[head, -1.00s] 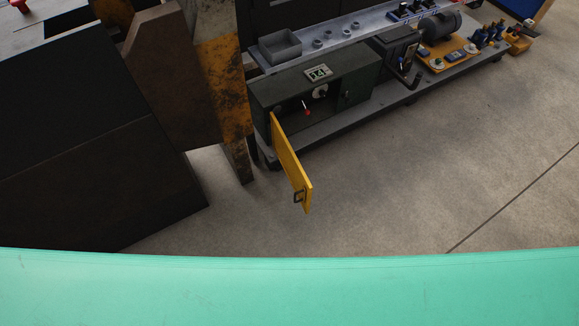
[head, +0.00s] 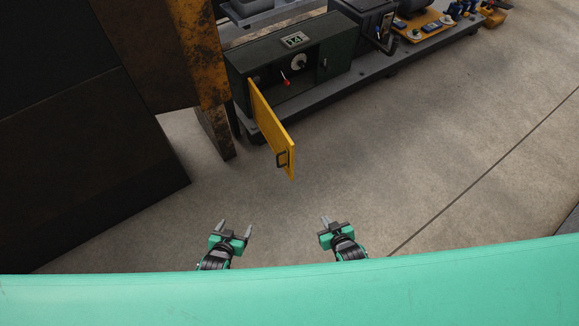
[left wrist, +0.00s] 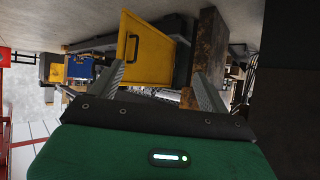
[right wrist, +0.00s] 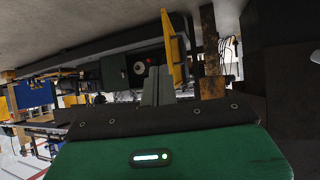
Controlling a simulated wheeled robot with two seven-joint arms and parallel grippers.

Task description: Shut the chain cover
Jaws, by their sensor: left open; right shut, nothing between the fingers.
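The yellow chain cover (head: 272,131) stands swung open, hinged at the left side of the dark green box (head: 301,61). Its black handle (head: 282,159) is near the free edge. The cover also shows in the left wrist view (left wrist: 149,56) and in the right wrist view (right wrist: 172,50). My left gripper (head: 234,226) is open and empty, on the near side of the cover, apart from it. My right gripper (head: 325,219) is shut and empty, to the right of and nearer than the cover, touching nothing. The box's open front shows a red-tipped lever (head: 286,82) and a pale dial (head: 299,62).
A rusty yellow post (head: 206,60) stands just left of the box, beside a large dark block (head: 90,150). The box sits on a grey base (head: 345,82) with other machine parts to the right. The concrete floor (head: 400,150) in front is clear.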

